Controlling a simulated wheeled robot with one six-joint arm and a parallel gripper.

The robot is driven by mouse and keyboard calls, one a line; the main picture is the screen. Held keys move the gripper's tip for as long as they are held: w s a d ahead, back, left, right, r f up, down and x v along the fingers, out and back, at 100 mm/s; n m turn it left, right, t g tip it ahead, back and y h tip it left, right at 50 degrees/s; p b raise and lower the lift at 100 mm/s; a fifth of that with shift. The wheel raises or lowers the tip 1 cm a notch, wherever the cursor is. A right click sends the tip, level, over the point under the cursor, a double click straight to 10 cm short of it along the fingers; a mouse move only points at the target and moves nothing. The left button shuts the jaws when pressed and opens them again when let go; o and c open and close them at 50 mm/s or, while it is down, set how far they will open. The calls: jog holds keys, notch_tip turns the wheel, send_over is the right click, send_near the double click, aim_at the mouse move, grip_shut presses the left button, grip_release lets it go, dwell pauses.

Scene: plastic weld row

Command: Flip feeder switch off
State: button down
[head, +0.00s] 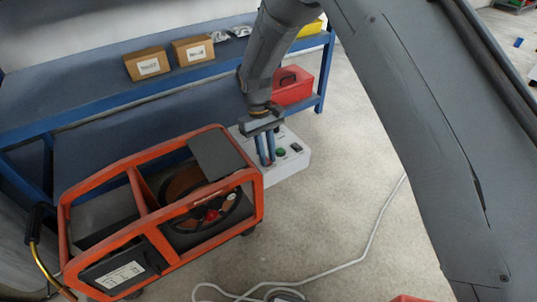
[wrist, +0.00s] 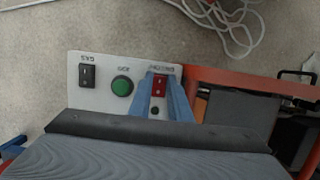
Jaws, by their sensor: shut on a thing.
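A light grey control box (head: 298,166) stands on the floor beside an orange cart. In the wrist view its panel (wrist: 105,110) carries a red rocker switch (wrist: 159,86), a green button (wrist: 122,86) and a black rocker switch (wrist: 87,76) labelled GAS. The label by the red switch is upside down and partly covered, so I cannot read it fully. My gripper (wrist: 161,84) has its blue fingers on both sides of the red switch, shut on it. In the head view my gripper (head: 267,162) points down at the panel's left part, and its fingers hide the red switch.
The orange cart (head: 137,190) with a wire spool is close on the left. A blue shelf (head: 110,111) behind holds cardboard boxes (head: 147,64). A red case (head: 293,87) sits behind the control box. A white cable (head: 370,243) lies on the open floor to the right.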

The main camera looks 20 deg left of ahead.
jog(key=shift+a, duration=0.15)
jog(key=c, duration=1.8)
grip_release()
jog(key=shift+o, duration=0.8)
jog(key=p+v, duration=0.1)
jog(key=v, duration=0.6)
jog(key=shift+r+p, duration=0.35)
jog(key=shift+p, duration=0.05)
jog(key=shift+w+r, duration=0.1)
